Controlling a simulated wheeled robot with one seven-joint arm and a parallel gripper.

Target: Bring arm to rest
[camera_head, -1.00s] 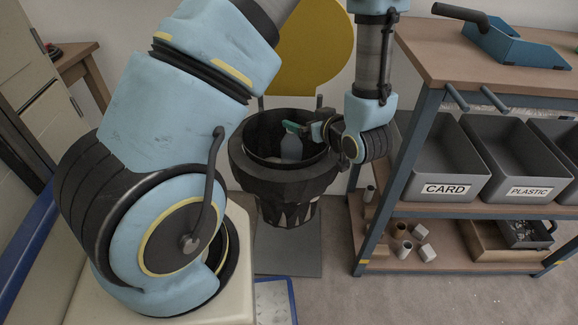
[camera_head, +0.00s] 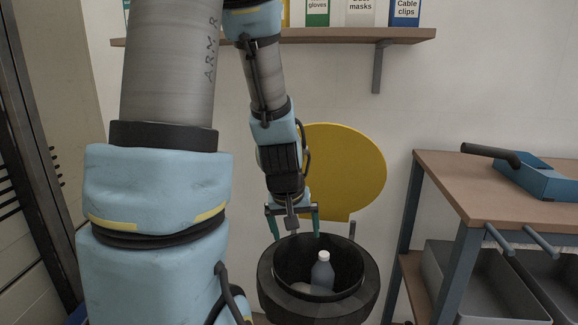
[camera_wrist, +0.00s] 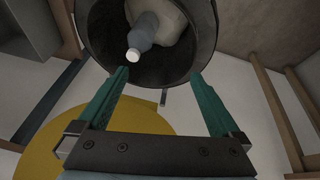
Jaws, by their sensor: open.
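My gripper (camera_head: 294,232) hangs over the rear left part of the black bin's mouth in the head view, its green fingers apart and pointing down. In the wrist view my gripper (camera_wrist: 160,82) is open, with nothing between its fingers. The black bin (camera_head: 318,306) holds a grey bottle with a white cap (camera_head: 322,274), standing upright or nearly so. The bottle (camera_wrist: 144,32) also shows inside the bin (camera_wrist: 203,48) in the wrist view, beyond the fingertips and apart from them. A pale lump lies beside the bottle.
A yellow round panel (camera_head: 345,165) stands behind the bin. A wooden-topped workbench (camera_head: 470,185) with grey crates (camera_head: 470,285) is at the right. A wall shelf (camera_head: 340,37) with boxes is above. The wall between shelf and bench is clear.

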